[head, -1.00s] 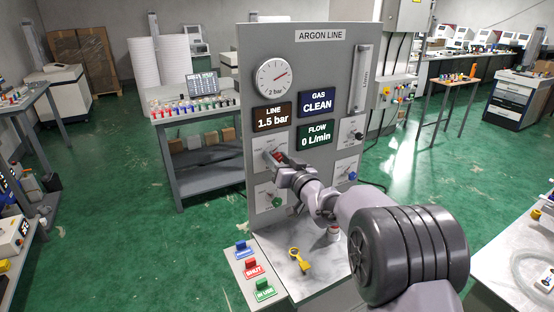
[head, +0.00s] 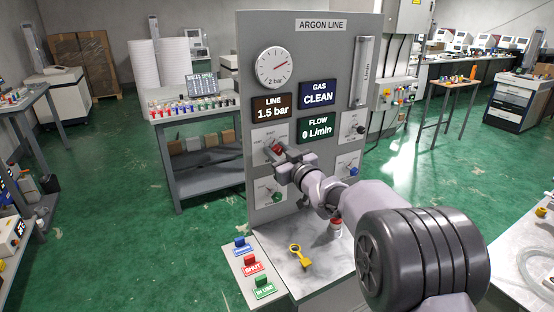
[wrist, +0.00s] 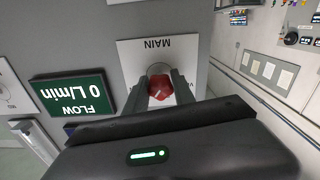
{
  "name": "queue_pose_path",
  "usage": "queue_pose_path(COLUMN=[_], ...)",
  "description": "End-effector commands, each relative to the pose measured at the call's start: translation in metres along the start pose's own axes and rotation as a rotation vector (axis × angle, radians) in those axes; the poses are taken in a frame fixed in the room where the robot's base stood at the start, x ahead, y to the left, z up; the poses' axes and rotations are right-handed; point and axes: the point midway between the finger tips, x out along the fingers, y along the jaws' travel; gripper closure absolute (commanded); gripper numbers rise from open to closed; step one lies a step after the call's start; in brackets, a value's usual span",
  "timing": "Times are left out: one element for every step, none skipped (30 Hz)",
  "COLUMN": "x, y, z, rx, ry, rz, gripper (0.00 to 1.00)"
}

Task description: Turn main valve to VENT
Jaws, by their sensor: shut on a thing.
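The main valve is a red knob (head: 277,149) on a white plate at the left of the grey ARGON LINE panel (head: 262,205). In the wrist view the red knob (wrist: 160,88) sits below an upside-down MAIN label. My gripper (head: 279,157) reaches it from the front right. In the wrist view my gripper's fingers (wrist: 160,92) lie on both sides of the knob and are shut on it. A pale line shows on the knob's face. Which plate marking it points to cannot be read, as the gripper hides part of the plate.
The panel displays read LINE 1.5 bar (head: 271,105), GAS CLEAN (head: 318,92) and FLOW 0 L/min (head: 314,129). A green knob (head: 278,196) is just below my gripper, a blue knob (head: 353,171) to the right. A yellow tag (head: 299,255) lies on the bench.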

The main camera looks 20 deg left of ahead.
Motion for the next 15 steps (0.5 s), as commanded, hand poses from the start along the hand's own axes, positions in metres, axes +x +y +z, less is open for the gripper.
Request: queue_pose_path(x=[-0.0001,-0.0001,-0.0001,-0.0001,0.0,0.0,0.0,0.0,0.0,-0.0001,-0.0001,-0.0001,-0.0001,-0.0001,0.0], y=[-0.0005,-0.0004,-0.0002,-0.0002,-0.0003,-0.0002,-0.0001,0.0,0.0,-0.0001,-0.0001,0.0,0.0001,0.0001,0.0001], z=[0.0034,0.0033,0.003,0.0028,0.0027,0.0028,0.0029,0.0028,0.0027,0.0026,0.0024,0.0023,0.0023,0.0024,0.0024], rx=[-0.043,-0.071,-0.109,-0.138,-0.168,-0.206,-0.234,-0.261,-0.3,-0.329,-0.358,-0.396,-0.424,-0.452,-0.49], ry=[0.002,0.002,0.002,0.002,0.002,0.002,0.002,0.001,0.002,0.002,0.002,0.002,0.002,0.001,0.001], rz=[0.0,0.0,0.001,0.001,0.0,0.0,0.001,0.001,0.001,0.0,0.0,0.001,0.001,0.001,0.0], gripper=[1.0,1.0,1.0,1.0,1.0,1.0,1.0,1.0,1.0,1.0,1.0,1.0,1.0,1.0,1.0])
